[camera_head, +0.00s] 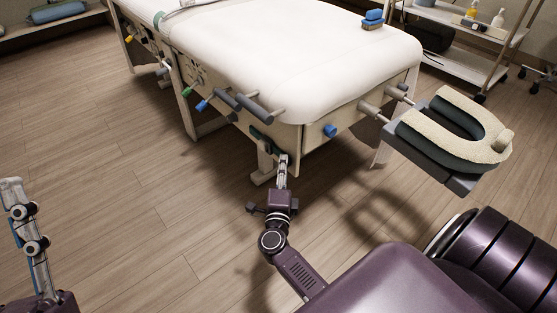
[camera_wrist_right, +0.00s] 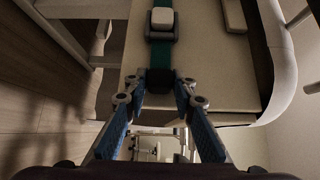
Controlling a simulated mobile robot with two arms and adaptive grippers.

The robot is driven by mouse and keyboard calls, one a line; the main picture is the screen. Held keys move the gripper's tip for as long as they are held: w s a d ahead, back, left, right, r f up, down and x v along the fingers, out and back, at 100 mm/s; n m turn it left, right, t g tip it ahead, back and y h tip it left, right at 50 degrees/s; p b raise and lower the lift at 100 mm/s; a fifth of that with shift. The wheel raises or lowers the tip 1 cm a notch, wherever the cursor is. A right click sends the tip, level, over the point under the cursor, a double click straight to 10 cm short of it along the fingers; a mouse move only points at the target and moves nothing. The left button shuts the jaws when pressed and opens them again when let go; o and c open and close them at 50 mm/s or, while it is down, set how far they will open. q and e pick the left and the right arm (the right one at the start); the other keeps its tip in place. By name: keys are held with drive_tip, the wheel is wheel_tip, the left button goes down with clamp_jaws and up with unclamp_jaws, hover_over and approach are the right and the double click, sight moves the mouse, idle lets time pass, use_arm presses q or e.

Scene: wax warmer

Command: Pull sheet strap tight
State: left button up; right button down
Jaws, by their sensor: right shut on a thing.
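The massage table (camera_head: 240,118) carries a white sheet (camera_head: 290,55) over its top. A dark green sheet strap (camera_head: 262,141) shows on the table's near side. In the right wrist view the strap (camera_wrist_right: 161,55) runs through a grey buckle with a pale block and ends in a dark tab (camera_wrist_right: 160,82). My right gripper (camera_head: 283,159) is at the table's lower edge. In the wrist view its fingertips (camera_wrist_right: 160,92) close around the tab, below the buckle. My left gripper (camera_head: 28,225) stands at the far left, away from the table; its finger gap is unclear.
A U-shaped padded headrest (camera_head: 455,135) juts from the table's right end. Grey rods and coloured knobs (camera_head: 330,131) stick out along the near side. A shelf cart (camera_head: 465,68) stands behind. The floor at left is clear.

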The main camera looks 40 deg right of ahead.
use_arm(q)
drive_tip(key=shift+w+d+f+g+y, duration=0.15)
drive_tip(key=shift+w+f+g+y, duration=0.35)
drive_tip(key=shift+w+f, duration=0.45)
use_arm(e)
drive_tip(key=shift+s+f, duration=0.25)
drive_tip(key=shift+s, duration=0.15)
drive_tip(key=c, duration=1.9)
unclamp_jaws()
use_arm(q)
drive_tip(key=shift+s+r, duration=0.1)
use_arm(e)
drive_tip(key=o, duration=0.3)
drive_tip(key=shift+r, duration=0.15)
use_arm(q)
drive_tip(key=shift+h, duration=0.3)
use_arm(e)
drive_tip(key=shift+s, duration=0.1)
drive_tip(key=v, duration=1.2)
